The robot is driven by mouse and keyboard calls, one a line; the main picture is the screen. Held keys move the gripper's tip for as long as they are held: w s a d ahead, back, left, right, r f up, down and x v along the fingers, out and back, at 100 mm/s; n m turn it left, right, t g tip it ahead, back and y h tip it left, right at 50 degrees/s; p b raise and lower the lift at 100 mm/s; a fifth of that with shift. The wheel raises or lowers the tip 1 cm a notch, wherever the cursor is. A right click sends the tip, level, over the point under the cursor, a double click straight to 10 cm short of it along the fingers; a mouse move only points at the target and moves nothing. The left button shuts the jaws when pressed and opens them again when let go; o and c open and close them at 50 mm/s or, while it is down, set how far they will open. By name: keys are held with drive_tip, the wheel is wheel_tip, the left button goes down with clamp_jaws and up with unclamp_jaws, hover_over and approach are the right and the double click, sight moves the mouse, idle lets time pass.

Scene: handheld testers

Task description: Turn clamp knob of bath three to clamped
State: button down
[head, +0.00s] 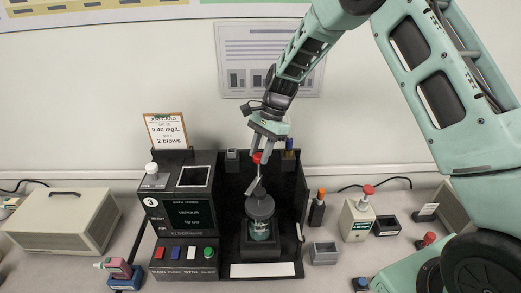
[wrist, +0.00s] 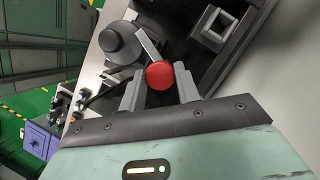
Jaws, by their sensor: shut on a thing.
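Bath three (head: 180,215) is the dark unit with a "3" on its front, a small screen and a row of coloured buttons. On its right bay stands a dark round-topped vessel (head: 260,207) with a greenish lower part. The clamp knob (head: 257,158) is a red ball at the end of a grey lever (head: 258,186) rising above the vessel. My gripper (head: 258,161) reaches down from above and is shut on the red knob. In the wrist view the knob (wrist: 160,74) sits between the two grey fingers, with the lever running up-left from it.
A beige box (head: 64,220) stands at the left. A job card (head: 165,130) stands behind the unit. To the right are an orange-topped bottle (head: 317,208), a small grey block (head: 324,253) and a beige box with a red knob (head: 357,218). The wall is close behind.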

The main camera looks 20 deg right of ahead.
drive_tip(key=n, duration=0.2)
drive_tip(key=n+g+h, duration=0.1)
drive_tip(key=n, duration=0.2)
drive_tip(key=shift+w+r, duration=0.1)
drive_tip(key=shift+w, duration=0.1)
drive_tip(key=shift+g, duration=0.3)
drive_tip(key=c, duration=1)
unclamp_jaws()
drive_tip(key=b+v, duration=0.2)
drive_tip(key=v, duration=0.5)
drive_tip(key=shift+r, duration=0.2)
